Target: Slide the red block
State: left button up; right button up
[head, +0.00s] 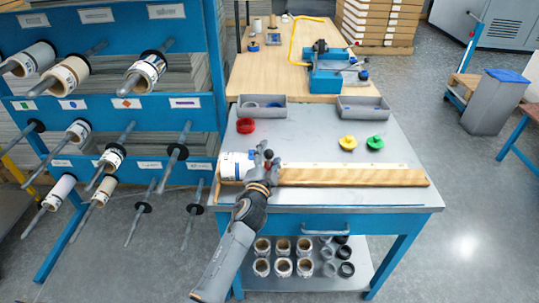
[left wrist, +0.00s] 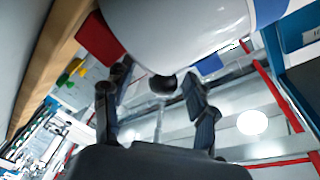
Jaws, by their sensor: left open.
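The red block (left wrist: 98,40) shows in the left wrist view between the wooden rail (left wrist: 50,62) and a large white roll (left wrist: 180,25). In the head view only a small red patch (head: 268,153) shows by my gripper's fingers; the rest is hidden. The wooden rail (head: 350,177) lies along the table's front, with the white roll (head: 236,165) at its left end. My left gripper (head: 266,160) is at the right end of the roll. In the left wrist view its fingers (left wrist: 154,84) are spread, with a dark round knob between or behind them. My right gripper is not in view.
Two grey bins (head: 262,108) stand farther back. A blue rack (head: 215,70) with rolls stands close on the left.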

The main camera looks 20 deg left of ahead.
pick_arm(q)
jog(key=shift+w, duration=0.25)
grip_shut()
